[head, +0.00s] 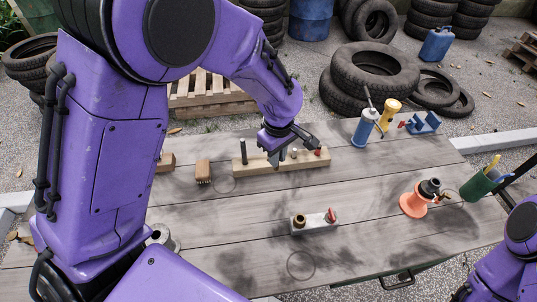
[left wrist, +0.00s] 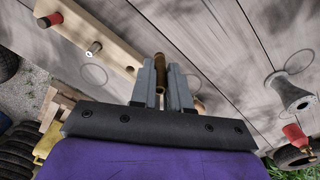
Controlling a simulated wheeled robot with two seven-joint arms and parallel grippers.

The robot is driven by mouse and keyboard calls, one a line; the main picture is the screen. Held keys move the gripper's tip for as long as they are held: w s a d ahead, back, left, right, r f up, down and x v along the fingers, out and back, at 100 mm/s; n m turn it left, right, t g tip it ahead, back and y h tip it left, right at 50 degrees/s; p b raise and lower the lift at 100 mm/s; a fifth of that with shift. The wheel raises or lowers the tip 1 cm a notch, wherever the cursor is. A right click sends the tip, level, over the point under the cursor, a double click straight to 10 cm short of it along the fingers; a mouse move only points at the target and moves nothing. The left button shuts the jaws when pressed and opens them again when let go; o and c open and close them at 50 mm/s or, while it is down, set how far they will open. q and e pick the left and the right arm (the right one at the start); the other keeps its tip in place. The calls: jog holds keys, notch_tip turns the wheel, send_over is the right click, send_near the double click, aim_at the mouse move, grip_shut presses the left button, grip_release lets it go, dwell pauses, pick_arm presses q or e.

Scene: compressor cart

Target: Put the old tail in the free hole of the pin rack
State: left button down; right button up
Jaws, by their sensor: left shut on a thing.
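The pin rack (head: 262,168) is a pale wooden bar on the table, with a tall dark pin (head: 243,152) near its left end and a red-topped pin (head: 318,152) near its right end. My left gripper (head: 277,160) is low over the rack, between these pins. In the left wrist view its jaws (left wrist: 165,82) are shut on a brownish, brass-like piece, the old tail (left wrist: 160,65). Whether the tail touches the rack is unclear.
A grey block (head: 314,228) with a brass ring and red piece stands in front. A brown brush-like block (head: 203,171) lies left of the rack. A blue can (head: 364,128), orange stand (head: 413,205) and green cup (head: 475,187) stand right. The table's middle is mostly clear.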

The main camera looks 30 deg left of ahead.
pick_arm(q)
jog(key=w+a+f+p, duration=0.1)
jog(key=w+a+f, duration=0.1)
jog(key=f, duration=0.1)
jog(key=w+a+f, duration=0.2)
jog(key=w+f, duration=0.1)
jog(key=f, duration=0.1)
jog(key=w+a+f+p, duration=0.1)
jog(key=w+a+f, duration=0.1)
jog(key=f, duration=0.1)
jog(key=shift+w+a+f+p, duration=0.15)
jog(key=shift+w+f+p, duration=0.05)
jog(key=shift+f+p, duration=0.2)
jog(key=shift+s+d+f, duration=0.15)
jog(key=shift+d+f, duration=0.05)
jog(key=shift+f, duration=0.15)
jog(key=c, duration=1.1)
grip_release()
jog(key=shift+w+a+f, duration=0.3)
jog(key=shift+w+f, duration=0.2)
jog(key=shift+w, duration=0.1)
jog(key=shift+s+d+r, duration=0.1)
jog(key=shift+r, duration=0.15)
jog(key=shift+w+r, duration=0.1)
jog(key=shift+w, duration=0.1)
notch_tip(320, 180, up, 12)
jog(key=b, duration=0.2)
pick_arm(e)
jog(key=shift+w+r, duration=0.15)
jog(key=shift+w, duration=0.6)
